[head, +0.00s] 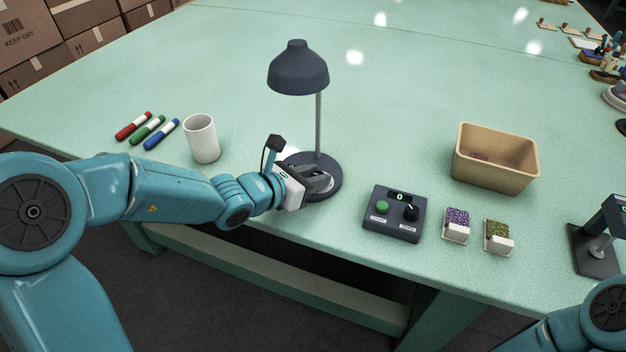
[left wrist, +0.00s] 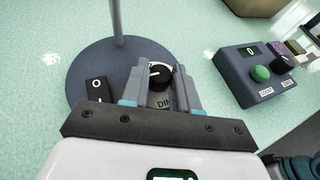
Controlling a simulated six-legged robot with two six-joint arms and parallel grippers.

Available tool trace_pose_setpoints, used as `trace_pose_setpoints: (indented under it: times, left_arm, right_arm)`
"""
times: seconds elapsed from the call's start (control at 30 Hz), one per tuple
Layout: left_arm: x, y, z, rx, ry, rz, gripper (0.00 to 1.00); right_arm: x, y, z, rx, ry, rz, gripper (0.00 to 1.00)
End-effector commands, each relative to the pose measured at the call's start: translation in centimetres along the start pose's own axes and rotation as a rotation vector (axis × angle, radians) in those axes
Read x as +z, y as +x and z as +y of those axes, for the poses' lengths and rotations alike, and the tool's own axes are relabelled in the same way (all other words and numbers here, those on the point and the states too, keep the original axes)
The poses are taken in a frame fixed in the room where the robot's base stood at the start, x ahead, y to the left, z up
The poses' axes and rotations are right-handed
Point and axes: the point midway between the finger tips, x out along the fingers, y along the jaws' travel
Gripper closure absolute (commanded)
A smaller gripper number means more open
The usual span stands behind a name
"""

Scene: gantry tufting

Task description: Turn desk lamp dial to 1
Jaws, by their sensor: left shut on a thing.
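The desk lamp (head: 299,72) is dark grey-blue, with a thin pole and a round base on the table's near edge. Its dial (left wrist: 158,74), a black knob on a white face, shows in the left wrist view with part of the label "DIM" below it. My left gripper (head: 322,184) is at the lamp base, its fingers (left wrist: 157,85) on either side of the dial and shut on it. A black rocker switch (left wrist: 96,91) is on the base left of the fingers. The dial is hidden by my gripper in the head view. My right gripper is not in view.
A dark control box (head: 392,228) with a green button and black knob stands right of the lamp. Two small sample blocks (head: 456,232) and a tan bin (head: 508,181) lie further right. A white cup (head: 202,138) and three markers (head: 148,130) are left.

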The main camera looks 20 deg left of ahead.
Motion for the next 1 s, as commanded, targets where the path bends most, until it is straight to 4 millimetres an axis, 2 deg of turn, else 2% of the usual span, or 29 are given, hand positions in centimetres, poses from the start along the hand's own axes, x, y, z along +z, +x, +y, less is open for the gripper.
trace_pose_setpoints:
  times: [0.07,0.1,0.17,0.2,0.47,0.57,0.67,1.0]
  left_arm:
    - [0.5,-0.1,0.1,0.003,0.001,-0.011,1.0]
    - [0.5,-0.1,0.1,0.003,0.001,-0.011,0.68]
    - [0.4,-0.1,0.1,0.003,0.001,-0.01,0.48]
    - [0.4,-0.1,0.1,0.002,0.001,-0.009,0.45]
    - [0.2,-0.1,0.1,0.001,0.0,-0.004,0.45]
    - [0.2,-0.8,0.1,0.002,0.002,-0.004,0.45]
    - [0.3,-2.4,0.1,0.003,0.001,-0.005,0.45]
    - [0.5,-11.5,0.2,0.007,0.001,-0.005,0.45]
  right_arm:
    - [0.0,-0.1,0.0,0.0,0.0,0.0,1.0]
    - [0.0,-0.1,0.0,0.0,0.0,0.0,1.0]
    - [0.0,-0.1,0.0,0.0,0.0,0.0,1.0]
    - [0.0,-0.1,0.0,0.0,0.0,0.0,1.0]
    - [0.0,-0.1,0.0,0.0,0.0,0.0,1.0]
    - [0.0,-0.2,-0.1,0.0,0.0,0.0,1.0]
    - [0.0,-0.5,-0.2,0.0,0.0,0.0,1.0]
    - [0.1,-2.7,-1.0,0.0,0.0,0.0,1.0]
